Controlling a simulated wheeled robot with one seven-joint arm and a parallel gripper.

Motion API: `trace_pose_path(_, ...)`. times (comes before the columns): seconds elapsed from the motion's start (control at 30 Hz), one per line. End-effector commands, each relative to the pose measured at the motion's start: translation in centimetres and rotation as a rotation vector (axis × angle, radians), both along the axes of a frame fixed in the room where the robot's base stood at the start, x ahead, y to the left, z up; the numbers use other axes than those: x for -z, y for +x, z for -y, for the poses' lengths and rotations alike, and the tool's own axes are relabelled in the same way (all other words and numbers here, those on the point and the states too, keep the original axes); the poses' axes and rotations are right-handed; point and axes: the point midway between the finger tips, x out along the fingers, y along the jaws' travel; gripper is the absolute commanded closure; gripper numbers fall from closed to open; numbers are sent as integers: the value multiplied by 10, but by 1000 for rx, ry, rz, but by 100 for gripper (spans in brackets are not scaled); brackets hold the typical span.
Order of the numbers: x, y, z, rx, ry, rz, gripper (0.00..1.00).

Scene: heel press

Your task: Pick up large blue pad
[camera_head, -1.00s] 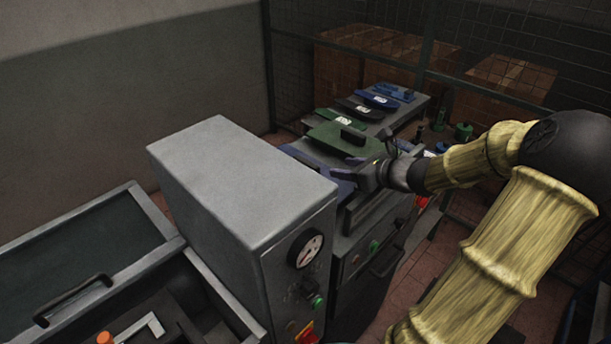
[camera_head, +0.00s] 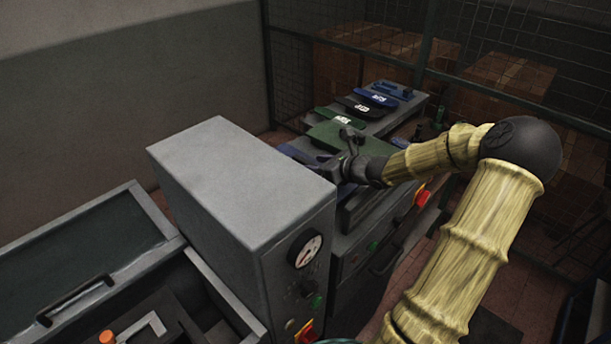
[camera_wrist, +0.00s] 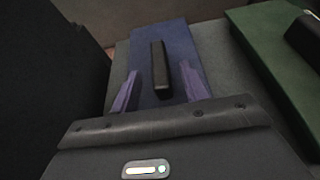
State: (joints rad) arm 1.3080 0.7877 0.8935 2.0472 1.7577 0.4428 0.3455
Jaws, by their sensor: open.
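The large blue pad (camera_wrist: 178,43) lies flat on a grey surface in the wrist view, with a black upright handle (camera_wrist: 159,66) along its middle. In the head view only a strip of this pad (camera_head: 298,152) shows behind the grey press housing. My gripper (camera_wrist: 159,72) is open, its two purple fingers on either side of the handle with gaps left and right. Whether the fingers touch the pad I cannot tell. In the head view my gripper (camera_head: 334,168) is just behind the housing's right edge, its fingers partly hidden.
A green pad (camera_head: 325,132) with a black handle lies right of the blue pad in the wrist view (camera_wrist: 262,45). The grey press housing (camera_head: 240,185) with its gauge stands close by. Smaller green, black and blue pads lie on a rear shelf. A mesh fence closes the back.

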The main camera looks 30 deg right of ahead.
Motion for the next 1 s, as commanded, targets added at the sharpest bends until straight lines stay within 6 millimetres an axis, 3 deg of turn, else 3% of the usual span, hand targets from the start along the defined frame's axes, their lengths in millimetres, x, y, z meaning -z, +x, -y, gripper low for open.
trace_pose_path(0.4,19,40,-17,-1,2,-1,55)
trace_pose_path(0.93,20,41,-17,-1,0,0,55)
trace_pose_path(1.0,20,41,-17,-1,0,0,64)
